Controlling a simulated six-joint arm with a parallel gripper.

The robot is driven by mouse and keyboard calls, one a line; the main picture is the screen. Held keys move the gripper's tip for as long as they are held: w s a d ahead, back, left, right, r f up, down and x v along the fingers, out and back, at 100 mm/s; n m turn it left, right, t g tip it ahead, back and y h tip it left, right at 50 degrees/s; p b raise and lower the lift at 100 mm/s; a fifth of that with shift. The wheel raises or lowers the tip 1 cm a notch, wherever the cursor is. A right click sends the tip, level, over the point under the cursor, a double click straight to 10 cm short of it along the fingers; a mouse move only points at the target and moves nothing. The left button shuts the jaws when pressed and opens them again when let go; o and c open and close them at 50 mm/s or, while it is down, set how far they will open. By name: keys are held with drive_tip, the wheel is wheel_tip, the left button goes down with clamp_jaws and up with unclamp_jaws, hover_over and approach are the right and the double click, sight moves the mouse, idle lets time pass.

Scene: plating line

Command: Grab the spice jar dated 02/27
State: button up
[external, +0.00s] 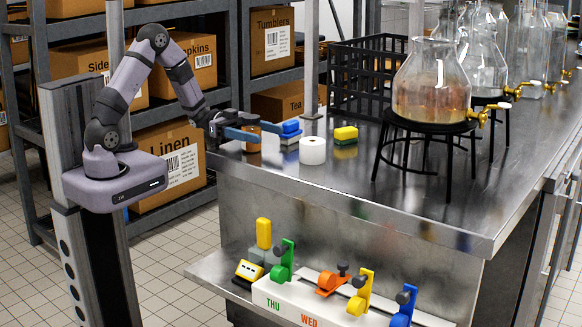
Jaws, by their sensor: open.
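A small amber-brown jar (253,147) stands upright near the left end of the steel counter. It is the only thing in view that looks like a spice jar; no date can be read on it. My gripper (270,133) is open, with its blue fingers reaching out level at the jar. One finger passes in front of the jar and the other behind it, hiding part of its upper body. Whether either finger touches the jar cannot be told.
Right of the jar are stacked blue-and-white sponges (290,133), a white roll (312,151) and yellow-green sponges (345,135). A black crate (365,80) and glass dispensers (432,85) on stands are behind. The counter's (400,205) front middle is clear.

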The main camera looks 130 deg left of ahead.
drive_tip(key=c, duration=1.3)
